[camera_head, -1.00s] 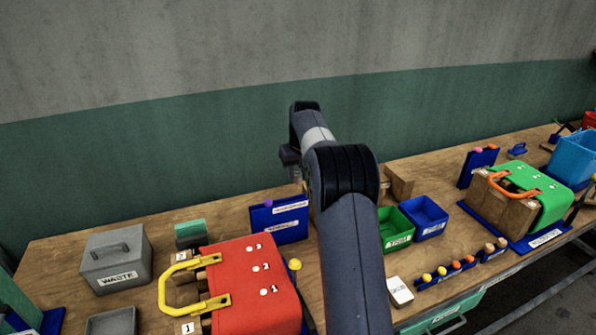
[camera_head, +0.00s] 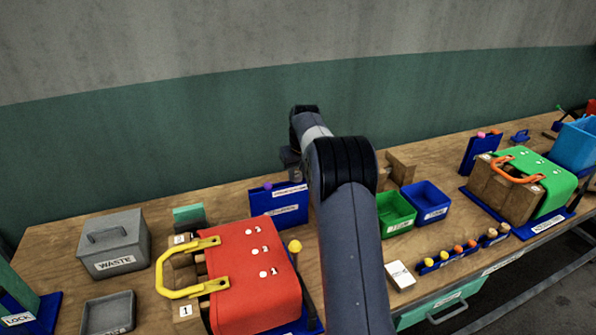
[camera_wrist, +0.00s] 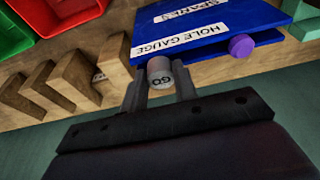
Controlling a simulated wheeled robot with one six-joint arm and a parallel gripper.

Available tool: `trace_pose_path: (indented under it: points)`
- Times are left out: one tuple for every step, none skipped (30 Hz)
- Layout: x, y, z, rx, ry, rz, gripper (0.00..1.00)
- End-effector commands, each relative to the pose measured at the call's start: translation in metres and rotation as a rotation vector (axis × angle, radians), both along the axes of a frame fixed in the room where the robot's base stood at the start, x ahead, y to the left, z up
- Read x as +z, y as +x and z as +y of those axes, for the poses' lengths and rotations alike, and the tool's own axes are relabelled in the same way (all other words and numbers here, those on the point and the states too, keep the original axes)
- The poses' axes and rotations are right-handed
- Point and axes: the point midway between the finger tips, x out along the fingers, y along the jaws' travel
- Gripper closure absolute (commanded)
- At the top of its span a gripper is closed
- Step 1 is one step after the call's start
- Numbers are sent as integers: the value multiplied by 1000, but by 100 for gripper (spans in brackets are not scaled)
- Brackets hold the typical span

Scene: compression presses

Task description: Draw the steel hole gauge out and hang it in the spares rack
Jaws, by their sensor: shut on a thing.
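My gripper (camera_wrist: 160,92) is shut on the steel hole gauge (camera_wrist: 161,73) in the wrist view. The gauge shows as a short grey cylinder end marked GO between the two fingers. It is right by the edge of a blue rack (camera_wrist: 215,30) with labels reading HOLE GAUGE and, partly cut off, SPARES. I cannot tell whether the gauge touches the rack. A purple knob (camera_wrist: 241,46) sits at the rack to the right of the gauge. In the head view the blue rack (camera_head: 292,215) stands behind the red press, left of my arm; my arm hides the gauge.
The red press (camera_head: 248,275) with a yellow handle is at front left, beside a grey waste box (camera_head: 116,262). Green (camera_head: 397,211) and blue (camera_head: 432,199) bins stand right of my arm. Wooden blocks (camera_wrist: 72,82) lie left of the gripper in the wrist view.

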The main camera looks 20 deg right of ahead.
Motion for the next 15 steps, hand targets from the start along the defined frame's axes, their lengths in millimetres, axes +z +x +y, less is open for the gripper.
trace_pose_path:
  points:
    - [0,0,0,0,0,0,100]
    - [0,0,0,0,0,0,100]
    - [-1,0,0,0,0,0,100]
    - [0,0,0,0,0,0,100]
    - [0,0,0,0,0,0,100]
    - [0,0,0,0,0,0,100]
    - [0,0,0,0,0,0,100]
    - [0,0,0,0,0,0,100]
    - [0,0,0,0,0,0,100]
    - [0,0,0,0,0,0,100]
    - [0,0,0,0,0,0,100]
    - [0,0,0,0,0,-1,100]
    - [0,0,0,0,0,0,100]
    - [0,0,0,0,0,-1,100]
    - [0,0,0,0,0,-1,69]
